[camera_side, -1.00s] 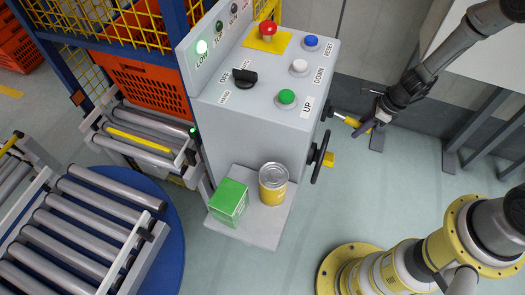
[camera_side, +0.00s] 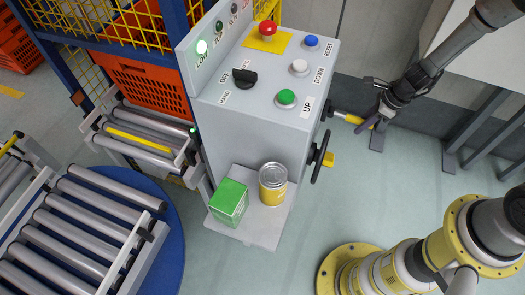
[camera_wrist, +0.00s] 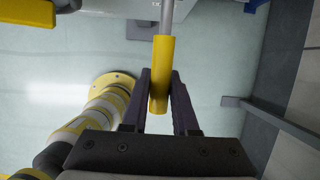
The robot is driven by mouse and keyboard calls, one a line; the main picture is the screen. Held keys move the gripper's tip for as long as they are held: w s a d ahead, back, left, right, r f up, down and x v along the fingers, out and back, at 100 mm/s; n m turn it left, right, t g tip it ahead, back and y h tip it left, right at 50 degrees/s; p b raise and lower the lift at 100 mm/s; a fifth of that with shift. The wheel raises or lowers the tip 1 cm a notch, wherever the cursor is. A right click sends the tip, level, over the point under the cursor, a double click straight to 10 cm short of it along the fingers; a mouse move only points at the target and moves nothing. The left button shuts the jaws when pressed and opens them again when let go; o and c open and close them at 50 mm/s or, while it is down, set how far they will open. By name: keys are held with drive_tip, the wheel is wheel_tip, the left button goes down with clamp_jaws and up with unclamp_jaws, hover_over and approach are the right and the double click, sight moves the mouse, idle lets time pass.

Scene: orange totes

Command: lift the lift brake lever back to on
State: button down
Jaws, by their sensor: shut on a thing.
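The lift brake lever (camera_side: 347,118) sticks out from the right side of the grey control box (camera_side: 262,95), a grey rod with a yellow grip. My gripper (camera_side: 367,124) is at the outer end of the yellow grip. In the wrist view the yellow grip (camera_wrist: 161,65) hangs from its grey rod, and its end lies between the two dark fingers of my gripper (camera_wrist: 159,88). The fingers are shut on it. In the side view the fingers hide the tip of the grip.
A black handwheel (camera_side: 321,157) sits on the same side of the box, below the lever. A yellow can (camera_side: 273,190) and a green carton (camera_side: 229,203) stand on the low shelf. Coloured buttons top the box.

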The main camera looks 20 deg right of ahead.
drive_tip(key=shift+w+a+r, duration=0.1)
drive_tip(key=shift+r, duration=0.1)
drive_tip(key=shift+r, duration=0.9)
drive_tip(key=shift+w+a+r, duration=0.15)
drive_tip(key=shift+r, duration=0.35)
drive_tip(key=shift+w+a+r, duration=0.1)
drive_tip(key=shift+r, duration=0.35)
drive_tip(key=shift+w+a+r, duration=0.15)
drive_tip(key=shift+r, duration=0.3)
drive_tip(key=shift+w+a+r, duration=0.15)
drive_tip(key=shift+r, duration=0.25)
